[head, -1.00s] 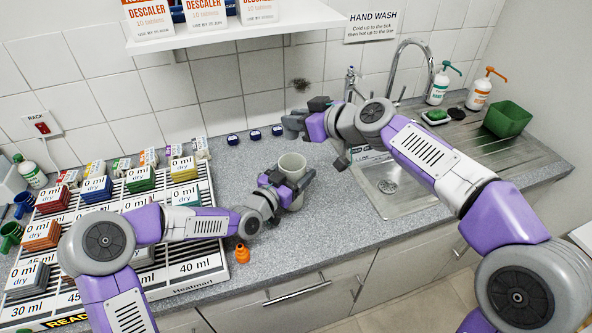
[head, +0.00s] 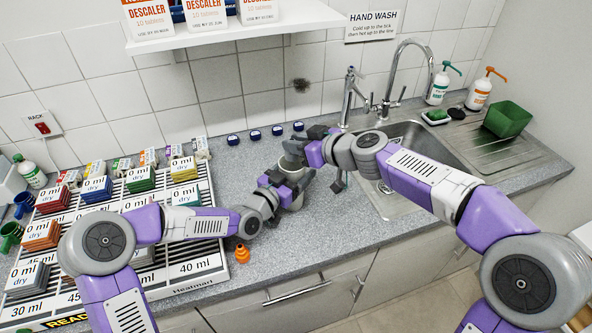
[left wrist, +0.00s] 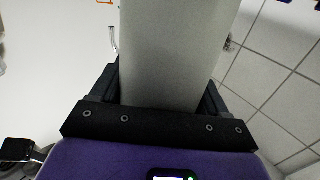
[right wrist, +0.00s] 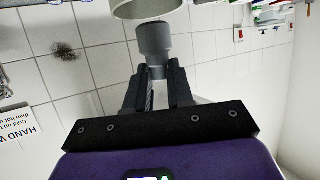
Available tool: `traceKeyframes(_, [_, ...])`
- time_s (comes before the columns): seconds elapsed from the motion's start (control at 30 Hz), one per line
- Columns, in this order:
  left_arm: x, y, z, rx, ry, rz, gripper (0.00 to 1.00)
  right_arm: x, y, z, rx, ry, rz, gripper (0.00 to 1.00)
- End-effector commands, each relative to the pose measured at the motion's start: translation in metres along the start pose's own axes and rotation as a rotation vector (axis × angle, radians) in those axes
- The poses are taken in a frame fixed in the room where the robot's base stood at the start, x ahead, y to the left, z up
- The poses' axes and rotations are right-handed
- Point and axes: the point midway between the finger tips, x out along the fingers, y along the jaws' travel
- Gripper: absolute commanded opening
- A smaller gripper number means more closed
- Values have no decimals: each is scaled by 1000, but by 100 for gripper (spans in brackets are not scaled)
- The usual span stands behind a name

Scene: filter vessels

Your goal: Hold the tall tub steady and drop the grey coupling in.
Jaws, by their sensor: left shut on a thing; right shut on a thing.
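In the right wrist view, my right gripper (right wrist: 158,78) is shut on the grey coupling (right wrist: 154,38), a stepped cylinder. The coupling's far end is close to the tub's rim (right wrist: 146,8); I cannot tell whether they touch.
The sink (head: 428,140) lies right of the tub. An orange funnel-like piece (head: 243,254) stands near the front edge. Several dark blue caps line the back of the worktop. A striped rack board (head: 215,262) with labelled blocks is at the left.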

Motion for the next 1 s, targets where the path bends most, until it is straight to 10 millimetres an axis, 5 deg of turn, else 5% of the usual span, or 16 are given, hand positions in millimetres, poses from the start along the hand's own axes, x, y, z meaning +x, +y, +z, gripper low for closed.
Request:
traceKeyframes(0.33, [0, 0, 0, 0, 0, 0, 44, 1, 0, 3, 1, 0, 1, 0])
traceKeyframes(0.37, [0, 0, 0, 0, 0, 0, 44, 1, 0, 3, 1, 0, 1, 27])
traceKeyframes(0.53, [0, 0, 0, 0, 0, 0, 44, 1, 0, 3, 1, 0, 1, 52])
traceKeyframes(0.83, [0, 0, 0, 0, 0, 0, 44, 0, 0, 3, 1, 0, 1, 52])
traceKeyframes(1.0, [0, 0, 0, 0, 0, 0, 44, -18, 1, 2, 0, 2, 4, 52])
